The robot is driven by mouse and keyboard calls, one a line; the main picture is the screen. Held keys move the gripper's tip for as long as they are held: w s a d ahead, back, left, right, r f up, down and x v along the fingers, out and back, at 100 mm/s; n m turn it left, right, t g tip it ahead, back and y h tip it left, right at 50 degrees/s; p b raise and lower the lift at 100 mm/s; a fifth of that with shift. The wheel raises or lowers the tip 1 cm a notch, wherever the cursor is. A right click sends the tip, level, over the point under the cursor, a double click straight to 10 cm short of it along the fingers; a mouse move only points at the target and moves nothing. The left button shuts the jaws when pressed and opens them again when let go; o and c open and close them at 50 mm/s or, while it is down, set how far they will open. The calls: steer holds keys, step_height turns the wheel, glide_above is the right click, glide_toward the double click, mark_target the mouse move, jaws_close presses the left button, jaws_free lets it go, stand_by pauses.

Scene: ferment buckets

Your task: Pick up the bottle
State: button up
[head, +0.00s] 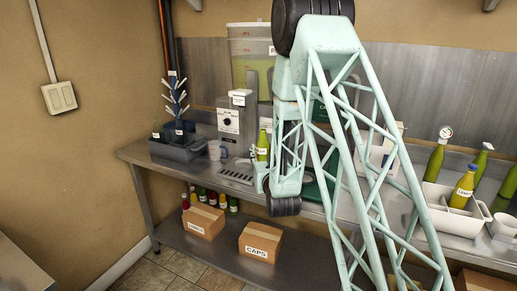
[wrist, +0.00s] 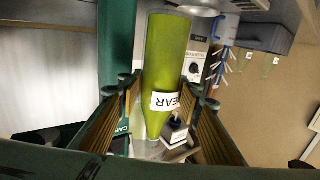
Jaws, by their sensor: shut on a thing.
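A green bottle (head: 263,142) with a white label stands at the front of the bench, beside the dispenser. In the wrist view the bottle (wrist: 165,65) appears upside down, with its label reading "EAR" and part of the word cut off. My gripper (wrist: 163,98) has one finger on each side of the bottle and is shut on it, near the label. In the head view my gripper is largely hidden by my own arm. I cannot tell whether the bottle's base touches the bench.
A dispenser (head: 229,121) with a drip tray (head: 237,172) stands left of the bottle. A bottle-drying rack (head: 177,103) in a grey tub stands farther left. A white crate (head: 447,218) with bottles is at right. Boxes (head: 260,243) and small bottles sit on the lower shelf.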

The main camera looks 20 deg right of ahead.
steer(key=shift+s+d, duration=0.1)
steer(key=shift+s, duration=0.25)
stand_by(0.5)
steer(key=w+a+f+n+y, duration=0.1)
steer(key=w+a+f, duration=0.1)
steer(key=a, duration=0.3)
steer(key=shift+w+a+y, duration=0.15)
steer(key=shift+a+y, duration=0.05)
steer(key=shift+y, duration=0.2)
steer(key=shift+s+d, duration=0.1)
steer(key=shift+s, duration=0.1)
